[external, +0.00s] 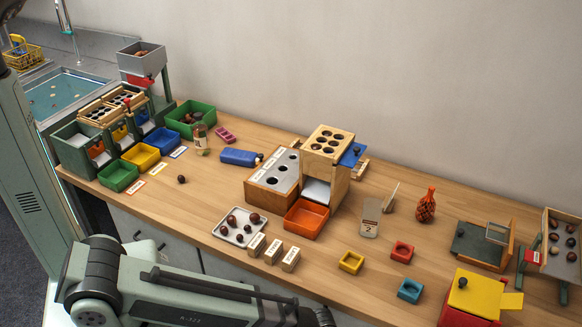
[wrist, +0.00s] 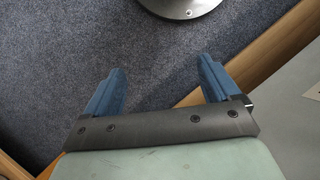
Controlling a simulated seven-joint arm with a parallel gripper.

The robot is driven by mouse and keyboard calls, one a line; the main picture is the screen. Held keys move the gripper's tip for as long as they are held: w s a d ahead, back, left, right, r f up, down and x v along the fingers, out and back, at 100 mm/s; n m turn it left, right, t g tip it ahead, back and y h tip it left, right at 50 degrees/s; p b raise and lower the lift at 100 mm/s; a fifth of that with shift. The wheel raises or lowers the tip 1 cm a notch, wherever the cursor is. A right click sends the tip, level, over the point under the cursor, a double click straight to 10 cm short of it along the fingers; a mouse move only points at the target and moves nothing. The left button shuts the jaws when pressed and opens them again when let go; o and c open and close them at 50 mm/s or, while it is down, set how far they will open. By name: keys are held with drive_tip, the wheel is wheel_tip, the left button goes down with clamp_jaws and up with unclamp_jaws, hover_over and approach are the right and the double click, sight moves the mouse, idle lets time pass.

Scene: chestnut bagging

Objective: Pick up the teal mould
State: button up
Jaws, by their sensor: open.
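The teal mould (external: 410,290) is a small square block with a hollow top. It sits on the wooden table near its front edge, right of centre in the external view. My gripper (wrist: 158,78) shows in the wrist view with its two blue fingers spread and nothing between them. Below the fingers are grey carpet and a wooden edge; the teal mould is not in the wrist view. In the external view my arm lies along the bottom, left of the mould, and the fingers are not seen there.
A red mould (external: 402,251) and a yellow mould (external: 351,262) sit close by. A yellow box (external: 474,293) stands right of the teal mould. Labelled wooden blocks (external: 273,251) and a tray of chestnuts (external: 226,236) are to the left. Bare table surrounds the moulds.

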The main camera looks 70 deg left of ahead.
drive_tip(key=w+d+r+n+t, duration=0.1)
drive_tip(key=w+d+r, duration=0.3)
drive_tip(key=w+r, duration=0.3)
drive_tip(key=w+d+r+n, duration=0.1)
drive_tip(key=w+d+r, duration=0.2)
drive_tip(key=w+r, duration=0.4)
drive_tip(key=w+r+n+t, duration=0.1)
drive_tip(key=w+r+t, duration=0.1)
drive_tip(key=w+r, duration=0.75)
drive_tip(key=w+r+n+t, duration=0.1)
drive_tip(key=w+r+t, duration=0.1)
drive_tip(key=w+r, duration=0.8)
wheel_tip(320, 180, up, 5)
drive_tip(key=n, duration=0.1)
hover_over(412, 288)
drive_tip(key=shift+f, duration=6.8)
drive_tip(key=shift+c, duration=0.3)
drive_tip(key=c, duration=1.1)
